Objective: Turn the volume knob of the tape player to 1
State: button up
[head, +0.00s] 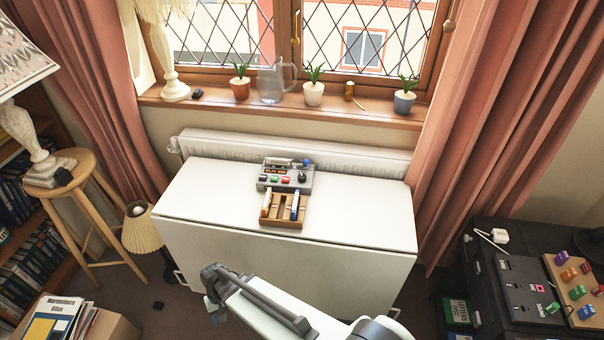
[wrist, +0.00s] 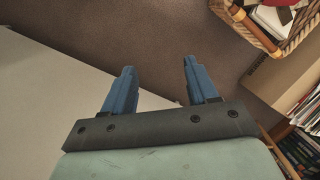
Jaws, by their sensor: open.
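The tape player (head: 286,174) is a small grey box on the white table (head: 350,215), near its back edge. It has coloured buttons along its front and a dark round knob (head: 302,177) at its right front; the knob's setting is too small to read. My gripper (head: 210,290) is in front of the table's front edge, to the left of and well apart from the player. In the wrist view its two blue fingers (wrist: 158,82) are spread with nothing between them, over brown carpet beside the table's white surface. The player is not in the wrist view.
A wooden tray (head: 282,224) with upright items stands directly in front of the player. The tabletop is bare to both sides. A radiator (head: 300,155) runs behind the table. A wooden stool (head: 60,180) and cream lampshade (head: 140,232) stand left; a black cabinet with devices (head: 520,290) stands right.

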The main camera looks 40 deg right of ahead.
jog(key=w+a+r+t+y, duration=0.2)
jog(key=w+a+r, duration=0.8)
jog(key=a+r, duration=0.15)
jog(key=w+a+r+t+y, duration=0.2)
jog(key=w+a+r+t, duration=0.1)
jog(key=w+a+r, duration=0.85)
jog(key=w+a+r+m+t+y, duration=0.15)
jog(key=a+r+y, duration=0.25)
jog(key=a+r, duration=1.6)
notch_tip(320, 180, up, 10)
jog(key=w+d, duration=0.1)
jog(key=w, duration=0.1)
jog(key=w+d+f+h, duration=0.2)
jog(key=w+d, duration=0.1)
jog(key=d, duration=1.2)
jog(key=w+d+f+m+h, duration=0.1)
jog(key=w+d+f+h, duration=0.15)
jog(key=d, duration=1.25)
jog(key=w+d+f+h, duration=0.15)
jog(key=w+d, duration=0.25)
jog(key=d, duration=1.1)
jog(key=m+g+h, duration=0.3)
jog(key=g, duration=0.2)
send_near(302, 176)
notch_tip(302, 176, down, 9)
jog(key=shift+s+r, duration=0.1)
jog(key=shift+r, duration=0.1)
